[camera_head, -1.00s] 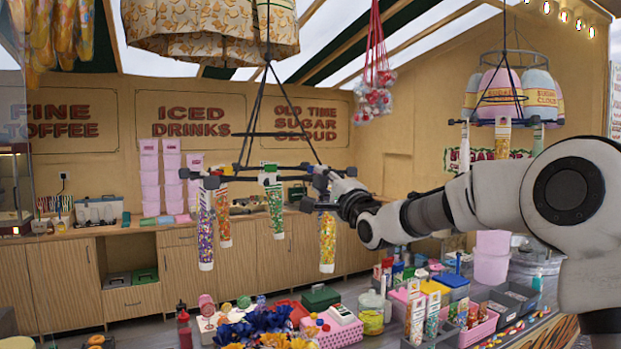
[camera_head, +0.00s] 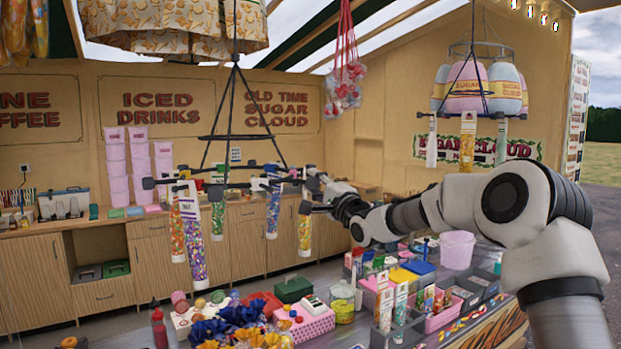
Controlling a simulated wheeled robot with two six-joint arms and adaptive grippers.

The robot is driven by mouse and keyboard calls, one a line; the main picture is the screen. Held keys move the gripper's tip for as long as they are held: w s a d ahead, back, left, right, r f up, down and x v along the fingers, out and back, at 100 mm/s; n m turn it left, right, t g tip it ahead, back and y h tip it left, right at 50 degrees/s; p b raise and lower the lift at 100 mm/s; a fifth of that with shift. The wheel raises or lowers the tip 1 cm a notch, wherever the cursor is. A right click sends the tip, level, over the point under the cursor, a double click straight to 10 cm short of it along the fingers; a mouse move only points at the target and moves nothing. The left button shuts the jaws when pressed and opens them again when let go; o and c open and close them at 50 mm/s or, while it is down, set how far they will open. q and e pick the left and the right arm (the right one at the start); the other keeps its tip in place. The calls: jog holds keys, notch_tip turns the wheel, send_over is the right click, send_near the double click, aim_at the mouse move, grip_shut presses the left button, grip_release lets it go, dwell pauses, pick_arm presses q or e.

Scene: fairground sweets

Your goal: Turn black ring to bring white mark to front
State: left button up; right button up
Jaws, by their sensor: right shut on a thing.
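The black ring (camera_head: 208,183) hangs level on black cords from above, left of the picture's middle, with short arms around its rim. Several clear tubes of coloured sweets hang from it, among them a purple one (camera_head: 192,248) at the front left and an orange one (camera_head: 305,232) at the right. My right gripper (camera_head: 316,190) reaches in from the right and is shut on the ring's right side; its fingers are small and partly hidden. A white label (camera_head: 188,203) shows above the purple tube; I cannot tell whether it is the white mark. My left gripper is out of view.
A second hanging ring with sugar cloud bags (camera_head: 468,88) is at the upper right. A red net (camera_head: 346,70) hangs behind. Below stands a counter crowded with sweets, a pink box (camera_head: 306,326) and a pink bucket (camera_head: 457,250). Air around the ring's front is free.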

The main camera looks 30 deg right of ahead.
jog(key=o, duration=0.8)
jog(key=shift+f, duration=0.1)
jog(key=b+v, duration=0.7)
jog(key=v, duration=0.3)
jog(key=shift+s, duration=0.1)
